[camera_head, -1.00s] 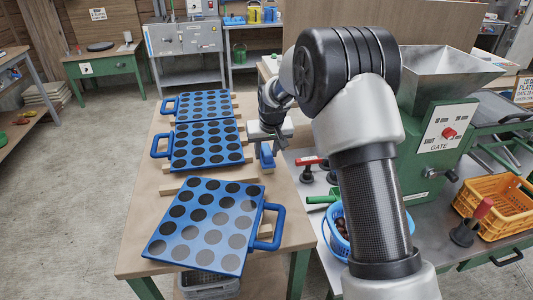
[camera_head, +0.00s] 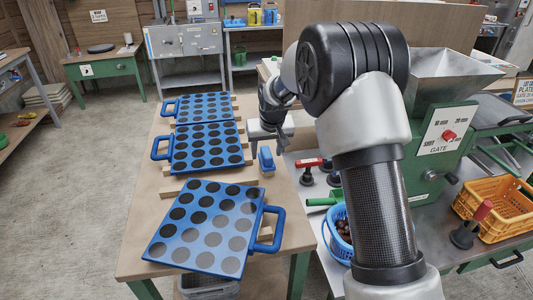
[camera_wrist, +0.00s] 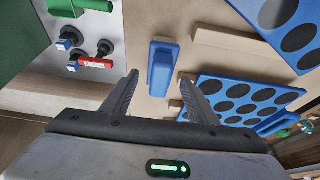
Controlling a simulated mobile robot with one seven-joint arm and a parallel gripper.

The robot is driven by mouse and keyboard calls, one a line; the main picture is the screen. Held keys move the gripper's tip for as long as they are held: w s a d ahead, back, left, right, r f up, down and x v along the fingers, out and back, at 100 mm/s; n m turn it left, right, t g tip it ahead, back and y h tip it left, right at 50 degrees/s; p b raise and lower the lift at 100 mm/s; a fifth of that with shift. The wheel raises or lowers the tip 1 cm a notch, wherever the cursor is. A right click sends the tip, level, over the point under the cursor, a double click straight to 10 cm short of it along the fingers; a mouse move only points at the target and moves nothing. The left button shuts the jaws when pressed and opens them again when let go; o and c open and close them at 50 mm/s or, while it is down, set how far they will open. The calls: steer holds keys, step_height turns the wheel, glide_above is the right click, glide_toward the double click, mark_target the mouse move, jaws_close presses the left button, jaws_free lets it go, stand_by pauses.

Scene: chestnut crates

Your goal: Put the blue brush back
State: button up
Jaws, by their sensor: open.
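The blue brush (camera_head: 266,159) lies on the wooden table, to the right of the middle blue plate. In the wrist view the blue brush (camera_wrist: 162,66) lies just beyond my gripper's fingertips, roughly centred between them. My gripper (camera_wrist: 159,82) is open with nothing between its fingers. In the head view my gripper (camera_head: 280,138) is just behind and to the right of the brush, partly hidden by my own arm. I see no contact between the fingers and the brush.
Three blue plates with dark round spots lie on the table, the nearest one (camera_head: 205,225) tilted on wooden strips.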

steer(key=s+d+r+p, duration=0.1)
steer(key=s+d+r, duration=0.2)
steer(key=s+r, duration=0.45)
steer(key=s+d+r, duration=0.3)
steer(key=s+r, duration=0.2)
steer(key=r, duration=0.5)
steer(key=s+d+r+m+t+h, duration=0.1)
steer(key=s+d, duration=0.3)
steer(key=s, duration=0.9)
steer(key=s+d+r+m, duration=0.1)
steer(key=s+d, duration=0.2)
steer(key=s, duration=1.1)
step_height(320, 180, up, 18)
steer(key=p, duration=1.7)
steer(key=shift+w+d+f+p, duration=0.15)
steer(key=shift+w+d+p, duration=0.05)
steer(key=shift+p, duration=0.15)
